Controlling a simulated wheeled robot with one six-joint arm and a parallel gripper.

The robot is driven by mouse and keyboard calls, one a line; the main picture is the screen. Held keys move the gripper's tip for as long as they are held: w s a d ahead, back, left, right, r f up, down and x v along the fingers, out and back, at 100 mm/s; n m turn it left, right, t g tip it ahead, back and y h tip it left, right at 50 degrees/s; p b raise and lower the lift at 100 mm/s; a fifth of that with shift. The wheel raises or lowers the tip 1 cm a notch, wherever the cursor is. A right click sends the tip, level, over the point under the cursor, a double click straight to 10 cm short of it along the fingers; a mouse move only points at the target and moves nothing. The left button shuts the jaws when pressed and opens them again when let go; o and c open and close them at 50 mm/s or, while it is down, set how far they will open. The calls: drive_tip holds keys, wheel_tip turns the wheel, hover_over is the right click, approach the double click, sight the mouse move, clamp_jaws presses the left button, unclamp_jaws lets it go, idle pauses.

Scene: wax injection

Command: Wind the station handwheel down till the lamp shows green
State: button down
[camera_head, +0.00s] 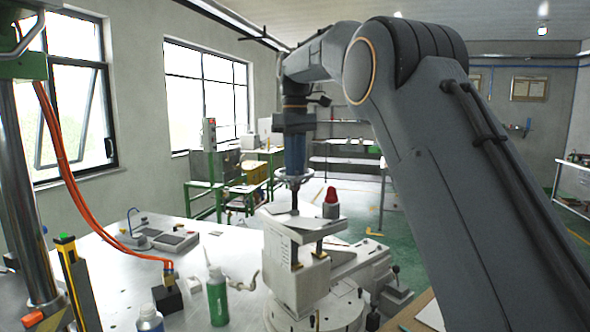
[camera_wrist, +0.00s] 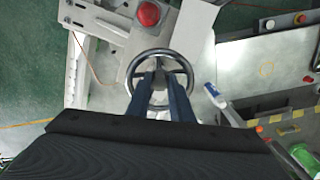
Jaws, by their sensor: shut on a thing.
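The handwheel (camera_wrist: 142,57) is a round metal rim with spokes, seen from above in the wrist view. In the head view the handwheel (camera_head: 294,176) sits on top of the white station (camera_head: 296,270). My gripper (camera_wrist: 160,76) points down over the wheel, its two blue fingers shut at the hub region. In the head view my gripper (camera_head: 294,160) stands upright over the station. The lamp (camera_head: 331,196) is a red dome on the station, right of the wheel; it also shows red in the wrist view (camera_wrist: 149,13). The exact grip contact is hidden by the fingers.
A green bottle (camera_head: 217,298) and a white-and-blue bottle (camera_head: 149,318) stand on the metal table (camera_head: 110,262). Orange hoses (camera_head: 62,160) hang at the left. A steel column (camera_head: 22,190) rises at the left edge. Benches stand farther back over green floor.

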drive_tip(key=shift+n, duration=1.6)
drive_tip(key=c, duration=1.8)
unclamp_jaws()
drive_tip(key=shift+c, duration=0.2)
drive_tip(key=shift+r+b, duration=0.45)
drive_tip(key=shift+r, duration=3.5)
